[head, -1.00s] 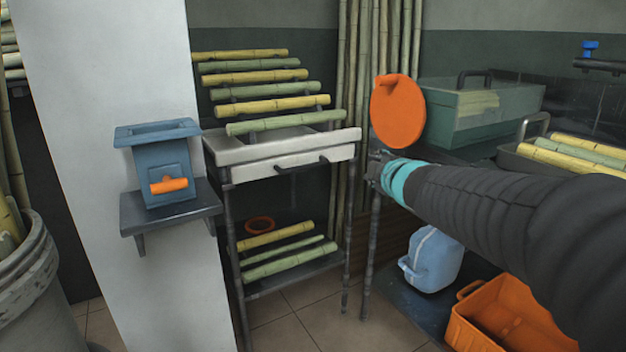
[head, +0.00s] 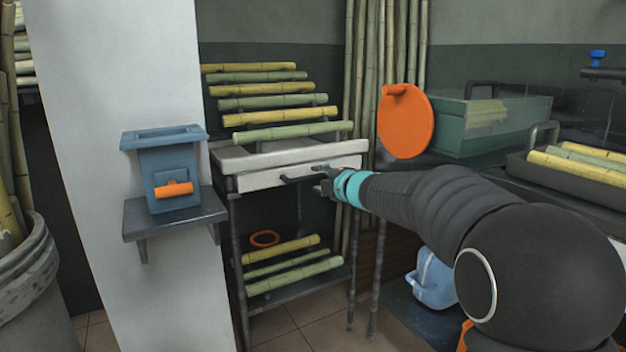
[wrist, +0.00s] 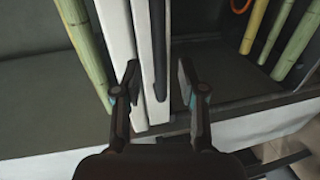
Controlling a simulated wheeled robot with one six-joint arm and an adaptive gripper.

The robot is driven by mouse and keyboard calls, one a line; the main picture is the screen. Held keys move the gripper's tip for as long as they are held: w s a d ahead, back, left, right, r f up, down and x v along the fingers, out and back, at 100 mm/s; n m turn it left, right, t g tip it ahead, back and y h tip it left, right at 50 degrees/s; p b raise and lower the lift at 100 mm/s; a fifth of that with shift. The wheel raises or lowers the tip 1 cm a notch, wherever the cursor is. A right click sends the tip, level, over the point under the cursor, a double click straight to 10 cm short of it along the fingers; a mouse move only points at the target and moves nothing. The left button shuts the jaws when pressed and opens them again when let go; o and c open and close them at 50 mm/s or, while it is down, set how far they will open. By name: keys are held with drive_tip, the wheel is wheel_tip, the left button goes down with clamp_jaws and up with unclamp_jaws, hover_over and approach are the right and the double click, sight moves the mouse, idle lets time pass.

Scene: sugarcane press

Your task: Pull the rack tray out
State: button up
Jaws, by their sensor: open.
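The white rack tray (head: 262,180) sits in the metal rack under the sloped cane poles, its front flush below the white rack top. A dark bar handle (head: 296,179) runs along the tray front. My gripper (head: 320,182) is at the right end of this handle and partly hides it. In the wrist view my gripper (wrist: 158,78) is open. The dark handle (wrist: 159,45) lies between the lines of its two fingers, beside the white tray front (wrist: 143,50). I cannot tell how deep the handle is between the fingers.
A blue box with an orange handle (head: 173,190) stands on a wall shelf (head: 180,215) at the left. Cane pieces (head: 290,275) and an orange ring (head: 265,238) lie on the rack's lower shelf. A green box (head: 490,125) and an orange disc (head: 405,120) are at the right.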

sight(315, 177)
drive_tip(key=shift+x, duration=2.15)
clamp_jaws()
